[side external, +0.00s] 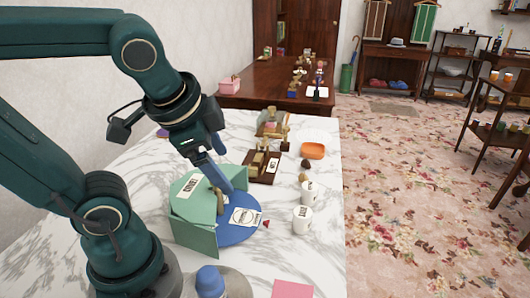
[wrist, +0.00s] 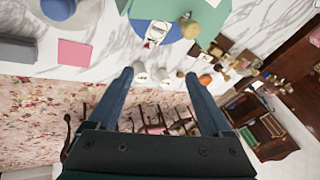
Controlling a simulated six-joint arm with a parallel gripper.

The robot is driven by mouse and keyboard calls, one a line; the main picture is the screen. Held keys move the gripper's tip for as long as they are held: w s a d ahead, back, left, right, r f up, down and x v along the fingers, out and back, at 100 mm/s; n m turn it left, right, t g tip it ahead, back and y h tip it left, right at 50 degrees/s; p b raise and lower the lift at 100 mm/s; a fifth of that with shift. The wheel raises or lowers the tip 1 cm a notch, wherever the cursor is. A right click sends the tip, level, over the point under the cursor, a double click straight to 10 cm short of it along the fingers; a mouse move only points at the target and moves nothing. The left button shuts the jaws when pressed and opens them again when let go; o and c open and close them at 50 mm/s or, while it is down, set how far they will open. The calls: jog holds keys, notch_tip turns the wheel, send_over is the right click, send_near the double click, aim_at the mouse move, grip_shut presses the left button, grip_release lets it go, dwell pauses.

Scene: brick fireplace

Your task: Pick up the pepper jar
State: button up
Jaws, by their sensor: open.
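Two white cup-like jars with dark lettering stand on the marble table, a nearer one (side external: 302,221) and a farther one (side external: 308,192). The lettering is too small to read, so I cannot tell whether either is the pepper jar. A small brownish upright object (side external: 218,201) stands at the blue round mat (side external: 238,232); it also shows in the wrist view (wrist: 189,29), and I cannot tell what it is. My gripper (side external: 222,182) hangs above the mat and green stand in the side view. Its blue fingers are spread apart and empty in the wrist view (wrist: 160,78).
A green angled stand (side external: 195,232) with a label is under my gripper. A white printed card (side external: 245,217) lies on the mat. Farther back are a dark wooden tray (side external: 262,170) and an orange dish (side external: 313,151). A pink sheet (side external: 292,289) lies at the front.

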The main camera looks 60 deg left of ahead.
jog(key=w+a+r+m+g+y, duration=0.1)
jog(key=w+a+m+y, duration=0.3)
jog(key=w+m, duration=0.25)
jog(key=m+t+y, duration=0.1)
jog(key=m+y, duration=0.4)
jog(key=m, duration=0.5)
send_over(311, 187)
jog(key=s+d, duration=0.1)
jog(key=s, duration=0.1)
notch_tip(311, 187, down, 9)
jog(key=shift+m+t+y, duration=0.3)
jog(key=shift+m+t, duration=0.2)
jog(key=shift+m, duration=0.45)
jog(key=f, duration=0.1)
jog(key=d+f, duration=0.1)
jog(key=f, duration=0.1)
jog(key=d+f, duration=0.1)
jog(key=f, duration=0.1)
jog(key=shift+w+d+f, duration=0.15)
jog(key=shift+d, duration=0.05)
jog(key=shift+d+f, duration=0.1)
jog(key=shift+f, duration=0.45)
jog(key=shift+x, duration=2.35)
grip_shut()
